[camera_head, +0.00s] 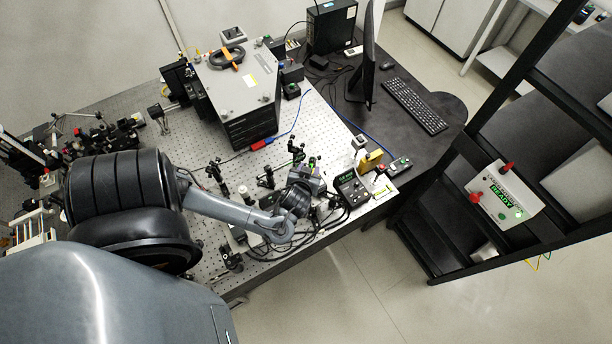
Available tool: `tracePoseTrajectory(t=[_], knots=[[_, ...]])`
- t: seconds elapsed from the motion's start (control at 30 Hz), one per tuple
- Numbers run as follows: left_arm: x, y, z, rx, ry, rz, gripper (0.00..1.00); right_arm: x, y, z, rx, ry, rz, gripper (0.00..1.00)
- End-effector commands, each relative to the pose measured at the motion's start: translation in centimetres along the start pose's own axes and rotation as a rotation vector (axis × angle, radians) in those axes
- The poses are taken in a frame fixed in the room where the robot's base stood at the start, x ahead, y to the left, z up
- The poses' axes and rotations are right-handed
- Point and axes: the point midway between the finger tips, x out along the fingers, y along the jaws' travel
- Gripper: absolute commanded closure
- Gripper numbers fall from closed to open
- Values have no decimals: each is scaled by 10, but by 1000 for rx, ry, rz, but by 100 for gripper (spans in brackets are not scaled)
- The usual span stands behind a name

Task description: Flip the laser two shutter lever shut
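My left arm comes in from the left and reaches over the perforated optical bench (200,155). My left gripper (314,170) is low among small optics near the bench's front right part. It is too small and too crowded for me to see its fingers or whether it holds anything. I cannot pick out the laser two shutter lever; it may be hidden or too small to tell. My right gripper is not in view.
A black control box (352,188) and a yellow block (370,161) stand right of the gripper. Black posts (297,151) and loose cables crowd around it. A large grey box (238,90) stands behind. A white panel reading READY (503,194) is on a black frame at right.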

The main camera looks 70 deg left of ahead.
Motion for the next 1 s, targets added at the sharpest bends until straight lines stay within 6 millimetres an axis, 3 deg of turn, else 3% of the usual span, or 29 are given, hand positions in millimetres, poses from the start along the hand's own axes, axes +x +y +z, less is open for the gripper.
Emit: tracePoseTrajectory(t=[0.1, 0.33, 1.0], knots=[[-22, 1, 1, -5, -3, 2, 58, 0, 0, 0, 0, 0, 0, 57], [-42, 1, 1, -3, -2, 1, 58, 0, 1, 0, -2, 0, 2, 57], [-48, -3, 4, 4, -7, -4, 58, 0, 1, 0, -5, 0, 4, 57]])
